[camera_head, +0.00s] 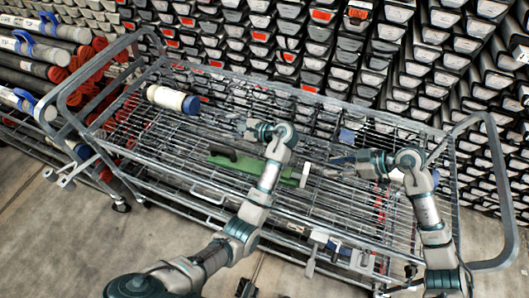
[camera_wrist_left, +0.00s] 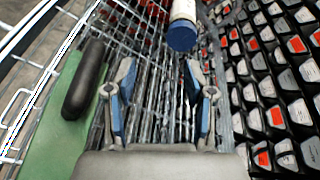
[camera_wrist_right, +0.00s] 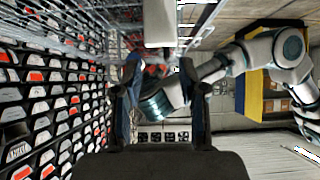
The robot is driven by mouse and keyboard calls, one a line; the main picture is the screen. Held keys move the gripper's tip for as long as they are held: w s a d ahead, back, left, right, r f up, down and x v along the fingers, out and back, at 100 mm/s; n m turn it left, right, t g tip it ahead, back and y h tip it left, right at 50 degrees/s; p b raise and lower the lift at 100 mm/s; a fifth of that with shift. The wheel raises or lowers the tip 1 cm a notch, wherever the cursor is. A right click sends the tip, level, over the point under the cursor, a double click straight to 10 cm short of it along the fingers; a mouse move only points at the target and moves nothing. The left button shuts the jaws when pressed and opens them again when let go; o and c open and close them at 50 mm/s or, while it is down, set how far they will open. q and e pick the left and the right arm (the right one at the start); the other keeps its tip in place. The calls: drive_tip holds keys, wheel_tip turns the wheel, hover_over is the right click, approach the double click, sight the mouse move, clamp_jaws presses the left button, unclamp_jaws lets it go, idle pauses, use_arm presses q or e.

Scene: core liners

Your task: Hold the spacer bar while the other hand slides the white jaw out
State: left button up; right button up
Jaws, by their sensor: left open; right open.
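A green bar (camera_head: 232,160) with a black handle (camera_head: 222,154) lies on the wire cart; I take it as the spacer bar, but cannot be sure. It shows in the left wrist view (camera_wrist_left: 50,130) at the left. A white piece (camera_head: 305,175), probably the white jaw, is at its right end. A white block (camera_wrist_right: 159,22) is beyond the fingers in the right wrist view. My left gripper (camera_head: 247,128) is open and empty above the cart, behind the green bar, pointing left. My right gripper (camera_head: 335,167) is open and empty, right of the white piece, pointing left.
A white tube with a blue cap (camera_head: 172,100) lies on the cart's back left, ahead of my left gripper. The cart's raised end rail (camera_head: 490,150) stands at the right. Racks of labelled trays (camera_head: 330,40) fill the back; stacked tubes (camera_head: 40,50) are at the left.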

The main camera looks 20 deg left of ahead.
sight(230, 151)
use_arm(q)
drive_tip(key=s+d+m, duration=0.1)
drive_tip(key=s+d, duration=0.1)
drive_tip(key=d, duration=0.3)
drive_tip(key=s+d+m, duration=0.1)
drive_tip(key=s+d, duration=0.1)
drive_tip(key=d, duration=0.3)
drive_tip(key=s+d+m+g, duration=0.1)
drive_tip(key=s+d+m, duration=0.1)
drive_tip(key=d, duration=0.3)
drive_tip(key=shift+d, duration=0.2)
drive_tip(key=shift+s+h, duration=0.3)
drive_tip(key=x, duration=1.2)
drive_tip(key=shift+s+a+f, duration=0.15)
drive_tip(key=shift+a+f, duration=0.15)
drive_tip(key=x, duration=0.5)
drive_tip(key=shift+a, duration=0.45)
drive_tip(key=shift+d, duration=0.35)
drive_tip(key=shift+d+r, duration=0.15)
drive_tip(key=shift+d, duration=0.1)
drive_tip(key=shift+c, duration=0.8)
drive_tip(key=shift+d, duration=0.3)
drive_tip(key=c, duration=0.8)
drive_tip(key=shift+s+a, duration=0.15)
drive_tip(key=shift+a, duration=0.5)
clamp_jaws()
use_arm(e)
drive_tip(key=shift+d, duration=0.15)
